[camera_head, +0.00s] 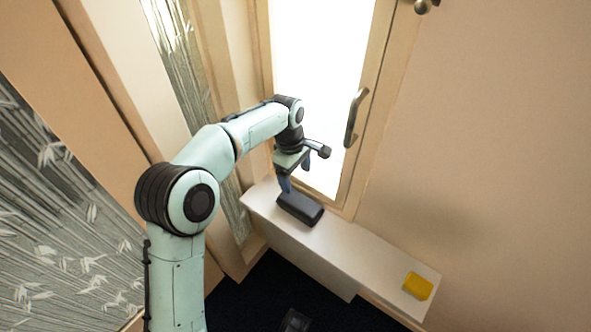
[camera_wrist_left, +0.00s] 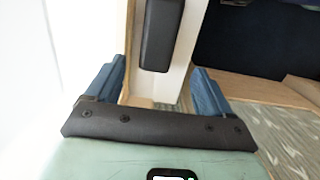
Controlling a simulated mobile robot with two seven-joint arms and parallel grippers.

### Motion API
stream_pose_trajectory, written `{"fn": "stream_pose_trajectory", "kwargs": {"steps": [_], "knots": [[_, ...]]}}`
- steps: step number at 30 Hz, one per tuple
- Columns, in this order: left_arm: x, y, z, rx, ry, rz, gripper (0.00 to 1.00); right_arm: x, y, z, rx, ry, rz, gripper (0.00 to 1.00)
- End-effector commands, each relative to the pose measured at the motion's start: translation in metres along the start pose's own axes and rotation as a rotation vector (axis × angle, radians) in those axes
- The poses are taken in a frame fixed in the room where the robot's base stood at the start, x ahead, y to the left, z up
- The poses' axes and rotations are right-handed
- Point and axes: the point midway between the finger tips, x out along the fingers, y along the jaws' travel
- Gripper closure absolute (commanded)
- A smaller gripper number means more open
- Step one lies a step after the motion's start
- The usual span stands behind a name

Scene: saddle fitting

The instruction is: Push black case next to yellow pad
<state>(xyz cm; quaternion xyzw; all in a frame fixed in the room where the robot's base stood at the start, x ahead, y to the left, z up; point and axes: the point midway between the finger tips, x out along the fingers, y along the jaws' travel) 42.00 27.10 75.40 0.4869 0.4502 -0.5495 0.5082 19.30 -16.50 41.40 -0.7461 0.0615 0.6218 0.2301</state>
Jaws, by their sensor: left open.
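The black case (camera_head: 300,208) lies on the white ledge below the window, toward the ledge's left part. The yellow pad (camera_head: 417,286) lies near the ledge's right end, well apart from the case. My left gripper (camera_head: 284,183) is just above and beside the left end of the case. In the left wrist view the gripper (camera_wrist_left: 155,88) is open, with its two blue fingers apart. The case (camera_wrist_left: 161,35) shows ahead, between and beyond the fingertips. Nothing is held. I cannot tell whether a finger touches the case. My right gripper is not in view.
The white ledge (camera_head: 355,255) is clear between the case and the pad. A window frame with a dark handle (camera_head: 354,118) rises behind the ledge. A plain wall (camera_head: 500,150) stands at the right. The dark floor (camera_head: 262,290) lies below the ledge.

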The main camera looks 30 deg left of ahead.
Motion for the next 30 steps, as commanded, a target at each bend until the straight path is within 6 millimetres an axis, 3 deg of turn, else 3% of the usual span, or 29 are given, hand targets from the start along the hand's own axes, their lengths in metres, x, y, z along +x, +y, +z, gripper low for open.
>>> {"fn": "stream_pose_trajectory", "kwargs": {"steps": [7, 15, 21, 30], "knots": [[0.052, -0.001, -0.001, 0.0, 0.0, -0.005, 0.18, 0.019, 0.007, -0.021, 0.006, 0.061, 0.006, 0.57], [0.099, 0.0, -0.001, -0.001, 0.0, -0.003, 0.18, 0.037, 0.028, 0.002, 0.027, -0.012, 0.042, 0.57], [0.117, 0.0, 0.0, 0.0, 0.0, -0.001, 0.18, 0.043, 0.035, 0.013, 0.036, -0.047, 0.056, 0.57], [0.12, 0.0, 0.0, 0.0, 0.0, 0.001, 0.18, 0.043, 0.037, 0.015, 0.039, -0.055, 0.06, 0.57]]}}
